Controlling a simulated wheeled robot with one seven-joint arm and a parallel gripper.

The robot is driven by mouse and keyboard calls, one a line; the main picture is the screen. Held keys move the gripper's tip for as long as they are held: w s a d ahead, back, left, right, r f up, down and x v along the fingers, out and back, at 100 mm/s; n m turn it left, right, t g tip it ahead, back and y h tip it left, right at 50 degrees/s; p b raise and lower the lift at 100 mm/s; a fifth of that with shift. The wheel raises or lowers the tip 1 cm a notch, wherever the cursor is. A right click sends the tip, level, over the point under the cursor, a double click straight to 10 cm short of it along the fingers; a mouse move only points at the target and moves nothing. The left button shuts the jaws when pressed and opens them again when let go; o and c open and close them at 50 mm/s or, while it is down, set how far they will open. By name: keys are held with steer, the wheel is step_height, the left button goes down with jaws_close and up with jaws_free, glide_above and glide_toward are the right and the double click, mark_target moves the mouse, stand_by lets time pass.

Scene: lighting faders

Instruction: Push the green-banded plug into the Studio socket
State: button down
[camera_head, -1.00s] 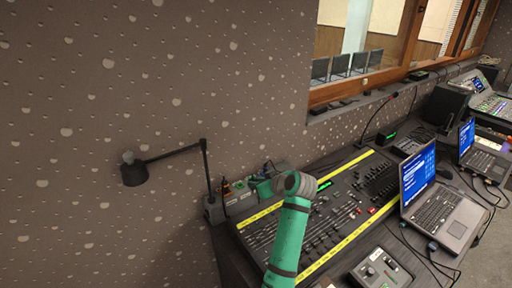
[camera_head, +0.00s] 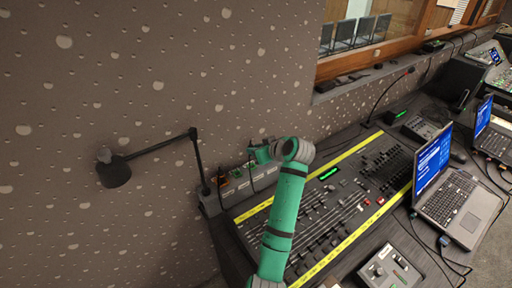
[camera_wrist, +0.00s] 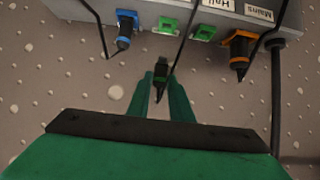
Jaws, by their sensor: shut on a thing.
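In the wrist view my gripper (camera_wrist: 161,84) is shut on a dark plug (camera_wrist: 161,70) with a green band, its cable trailing from it. The plug is below and apart from a grey socket box (camera_wrist: 292,20). Two green-rimmed sockets, a left one (camera_wrist: 167,25) and a right one (camera_wrist: 203,32), look empty. Labels reading Hall (camera_wrist: 219,4) and Mains (camera_wrist: 259,12) show on the box; the Studio label is not visible. In the head view my gripper (camera_head: 259,153) is at the box (camera_head: 228,197) against the wall; the plug is too small to tell there.
A blue plug (camera_wrist: 125,28) and an orange plug (camera_wrist: 240,46) sit in the box on either side of the green sockets. Dark cables hang near my gripper. A black lamp (camera_head: 115,173), a fader desk (camera_head: 325,210) and a laptop (camera_head: 447,190) stand around.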

steer(key=shift+f, duration=2.25)
steer(key=shift+s, duration=0.1)
steer(key=shift+s+d, duration=0.1)
steer(key=shift+s, duration=0.05)
steer(key=shift+f, duration=1.3)
stand_by(1.5)
steer(key=c, duration=1.5)
jaws_free()
steer(key=shift+f, duration=0.1)
steer(key=shift+r, duration=0.25)
steer(key=v, duration=1)
steer(key=shift+s+d, duration=0.2)
steer(key=shift+s, duration=0.15)
